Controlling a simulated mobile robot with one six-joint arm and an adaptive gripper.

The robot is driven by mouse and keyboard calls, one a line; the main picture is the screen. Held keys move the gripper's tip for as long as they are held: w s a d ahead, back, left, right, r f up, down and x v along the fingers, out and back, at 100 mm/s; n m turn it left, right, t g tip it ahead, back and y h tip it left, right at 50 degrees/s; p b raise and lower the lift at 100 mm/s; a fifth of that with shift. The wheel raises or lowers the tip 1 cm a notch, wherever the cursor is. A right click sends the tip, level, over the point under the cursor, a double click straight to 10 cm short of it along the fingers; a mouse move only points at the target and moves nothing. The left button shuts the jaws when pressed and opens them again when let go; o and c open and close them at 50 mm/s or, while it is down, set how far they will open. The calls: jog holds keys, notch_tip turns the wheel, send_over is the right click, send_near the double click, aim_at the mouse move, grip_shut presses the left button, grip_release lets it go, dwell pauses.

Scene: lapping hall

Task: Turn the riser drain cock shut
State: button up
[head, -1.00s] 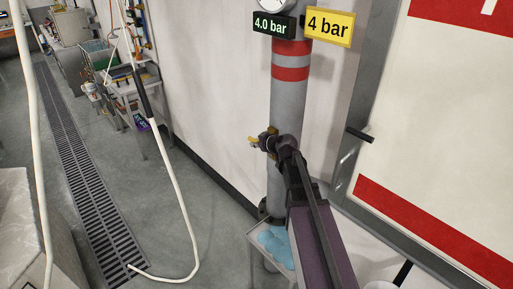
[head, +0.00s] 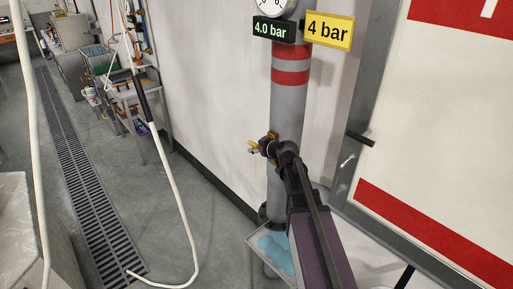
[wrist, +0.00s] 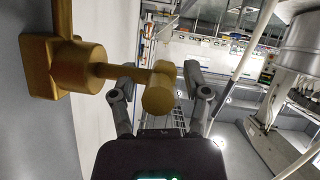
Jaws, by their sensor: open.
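The riser (head: 289,105) is a grey vertical pipe with red bands, at the centre of the head view. Its brass drain cock (head: 254,148) shows low on the pipe, partly hidden by my gripper. In the wrist view the brass cock (wrist: 80,68) fills the left side, and its stem runs right to a rounded cross handle (wrist: 158,93). My gripper (wrist: 158,90) is open, with one finger on each side of this handle. A gap shows at the right finger; contact at the left one cannot be told. In the head view my gripper (head: 270,150) is at the cock.
A gauge (head: 272,5) tops the riser, with a display (head: 273,29) reading 4.0 bar and a yellow 4 bar sign (head: 328,30). A tray (head: 262,232) with something blue stands below. A framed panel (head: 440,120) is at right; a white hose (head: 180,200) hangs left.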

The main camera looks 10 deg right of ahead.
jog(key=shift+r+g+p, duration=0.2)
jog(key=shift+g+p, duration=0.2)
jog(key=shift+p, duration=0.5)
jog(key=shift+w+g+h+p, duration=0.1)
jog(key=shift+g+h+p, duration=0.6)
jog(key=shift+p, duration=0.55)
jog(key=g+h+p, duration=0.2)
jog(key=g+p, duration=0.2)
jog(key=shift+w+p, duration=0.1)
jog(key=shift+p, duration=0.3)
jog(key=shift+r+g, duration=0.1)
jog(key=shift+g, duration=0.3)
jog(key=shift+p+v, duration=1.2)
jog(key=shift+p, duration=0.05)
jog(key=p+v, duration=1)
jog(key=v, duration=0.1)
jog(key=s+a+f+m+g+b, duration=0.1)
jog(key=s+f+m+b, duration=0.1)
jog(key=s+f+b, duration=0.4)
jog(key=s+a+f+m+g+h+b, duration=0.1)
jog(key=s+f+b, duration=0.5)
jog(key=f+b, duration=0.8)
jog(key=s+a+f+m+g+b, duration=0.1)
jog(key=s+f+m+g+b, duration=0.1)
jog(key=s+f+b, duration=0.4)
jog(key=shift+s+a+f+m+h+b, duration=0.15)
jog(key=shift+s+f+m+h+b, duration=0.35)
jog(key=shift+f+b, duration=1.9)
jog(key=shift+f+p, duration=0.4)
jog(key=shift+p, duration=0.05)
